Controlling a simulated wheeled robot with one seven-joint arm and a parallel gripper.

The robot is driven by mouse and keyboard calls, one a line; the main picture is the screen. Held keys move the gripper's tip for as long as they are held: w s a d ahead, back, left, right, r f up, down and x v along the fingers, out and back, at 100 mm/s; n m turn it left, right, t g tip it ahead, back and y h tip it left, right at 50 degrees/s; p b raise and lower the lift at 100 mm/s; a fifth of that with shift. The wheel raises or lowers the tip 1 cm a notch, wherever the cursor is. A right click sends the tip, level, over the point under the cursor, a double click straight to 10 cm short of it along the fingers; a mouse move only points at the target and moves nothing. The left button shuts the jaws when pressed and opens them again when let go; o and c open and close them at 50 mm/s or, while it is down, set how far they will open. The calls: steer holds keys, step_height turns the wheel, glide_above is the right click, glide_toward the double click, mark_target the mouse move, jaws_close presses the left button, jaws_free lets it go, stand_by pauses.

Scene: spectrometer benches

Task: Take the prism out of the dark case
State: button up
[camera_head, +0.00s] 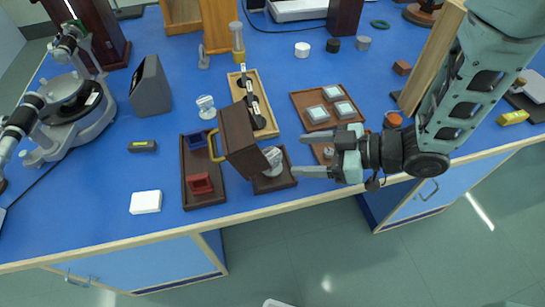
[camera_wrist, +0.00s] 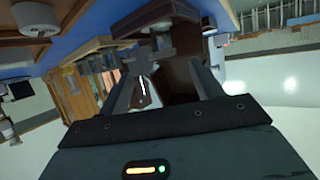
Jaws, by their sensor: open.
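The dark case (camera_head: 240,142) is a brown box with a brass handle on its left side, standing near the front of the blue bench. A pale, glassy piece (camera_head: 272,157) shows at its lower right side; it looks like the prism, but its shape is unclear. My gripper (camera_head: 312,158) is to the right of the case, fingers pointing left towards it, with a gap to the glassy piece. It is open and empty. In the wrist view the dark brown case (camera_wrist: 183,75) shows beyond and between the fingers (camera_wrist: 160,92); I cannot clearly make out the prism there.
A dark tray with red and blue holders (camera_head: 203,202) stands left of the case. A wooden tray (camera_head: 268,112) lies behind it. A brown tray with pale square pieces (camera_head: 300,98) lies behind my gripper. A white block (camera_head: 145,202) sits front left, with bare bench around it.

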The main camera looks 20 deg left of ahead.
mark_target(278, 156)
steer(key=shift+f+p+x, duration=0.2)
steer(key=shift+p+x, duration=0.4)
steer(key=shift+x, duration=2.95)
steer(key=shift+s+d, duration=0.1)
steer(key=shift+s, duration=0.05)
steer(key=c, duration=1.1)
